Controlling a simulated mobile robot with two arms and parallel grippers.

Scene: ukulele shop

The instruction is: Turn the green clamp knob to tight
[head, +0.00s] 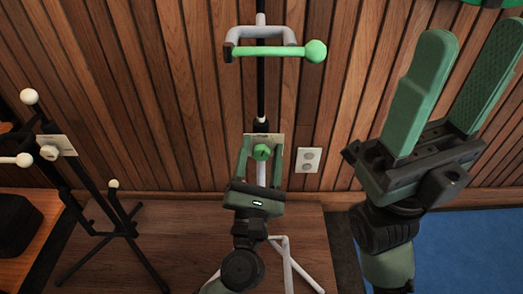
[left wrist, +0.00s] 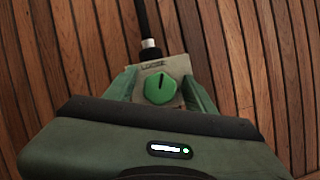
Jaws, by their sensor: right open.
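The green clamp knob (head: 261,152) sits on a pale plate (head: 276,140) on the upright pole of a stand, and it also shows in the left wrist view (left wrist: 160,89). A dark line on the knob points roughly up toward small lettering at the plate's top edge, which seems to read "LOOSE". My left gripper (head: 260,153) is open, with one finger on each side of the knob and a gap visible on both sides. My right gripper (head: 460,75) is open and empty, raised at the right, away from the knob.
The stand's grey yoke with a green bar and ball (head: 315,51) is above the knob. Another stand (head: 98,200) with white knobs is at the left. A wood-slat wall with an outlet (head: 308,160) is behind. Blue floor (head: 440,250) shows at the right.

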